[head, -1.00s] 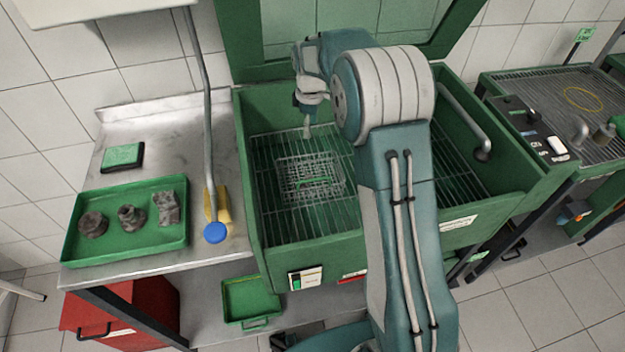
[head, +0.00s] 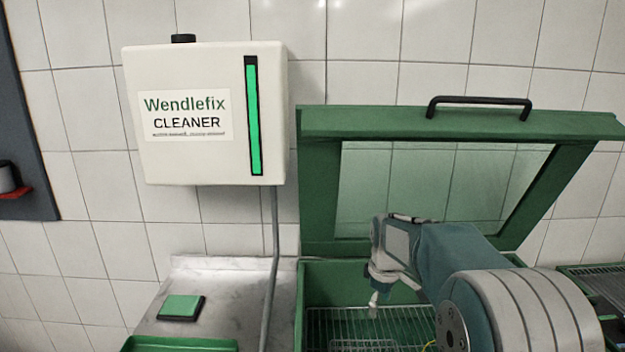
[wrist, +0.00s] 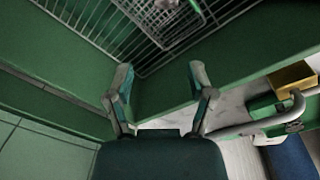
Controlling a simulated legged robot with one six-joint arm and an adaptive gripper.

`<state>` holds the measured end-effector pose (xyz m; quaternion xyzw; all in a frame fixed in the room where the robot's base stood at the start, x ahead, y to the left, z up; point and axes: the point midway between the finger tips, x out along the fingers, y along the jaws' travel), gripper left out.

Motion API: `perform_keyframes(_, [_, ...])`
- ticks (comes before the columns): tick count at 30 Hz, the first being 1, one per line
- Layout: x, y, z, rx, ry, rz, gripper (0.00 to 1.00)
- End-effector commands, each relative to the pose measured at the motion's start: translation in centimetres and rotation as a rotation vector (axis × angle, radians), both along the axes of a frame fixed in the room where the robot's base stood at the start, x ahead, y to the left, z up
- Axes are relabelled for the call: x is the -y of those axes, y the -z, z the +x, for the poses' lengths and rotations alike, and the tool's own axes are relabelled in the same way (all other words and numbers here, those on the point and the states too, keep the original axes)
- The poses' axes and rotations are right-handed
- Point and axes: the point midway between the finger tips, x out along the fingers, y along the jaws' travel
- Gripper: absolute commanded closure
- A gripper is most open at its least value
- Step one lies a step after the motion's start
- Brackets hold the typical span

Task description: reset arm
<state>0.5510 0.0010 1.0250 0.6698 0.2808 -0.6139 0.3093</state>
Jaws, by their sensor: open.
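My gripper (wrist: 158,80) is open in the wrist view, with its two fingers apart and nothing between them. Below it is the green wall of the wash cabinet, and a wire basket (wrist: 150,12) shows on the rack at the top of the view. In the head view my arm reaches over the open green wash cabinet (head: 311,300). The wrist is above the rack, and the fingers are hard to make out there. The basket (head: 362,345) shows only in part at the bottom edge.
The cabinet's glazed lid (head: 460,122) stands open behind my arm. A white cleaner tank (head: 200,160) hangs on the tiled wall, with a pipe (head: 270,270) running down.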

Motion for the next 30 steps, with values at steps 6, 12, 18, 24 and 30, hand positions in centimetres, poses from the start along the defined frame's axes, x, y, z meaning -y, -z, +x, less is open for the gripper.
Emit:
perform_keyframes(6, [0.0, -4.3, -4.5, 0.068, 0.134, 0.017, 0.30])
perform_keyframes(12, [0.0, -7.0, -8.9, 0.125, 0.257, 0.040, 0.30])
perform_keyframes(18, [0.0, -8.9, -13.5, 0.182, 0.379, 0.070, 0.30])
perform_keyframes(24, [0.0, -9.9, -18.2, 0.238, 0.499, 0.108, 0.30])
perform_keyframes(30, [0.0, -10.0, -22.7, 0.291, 0.617, 0.153, 0.30])
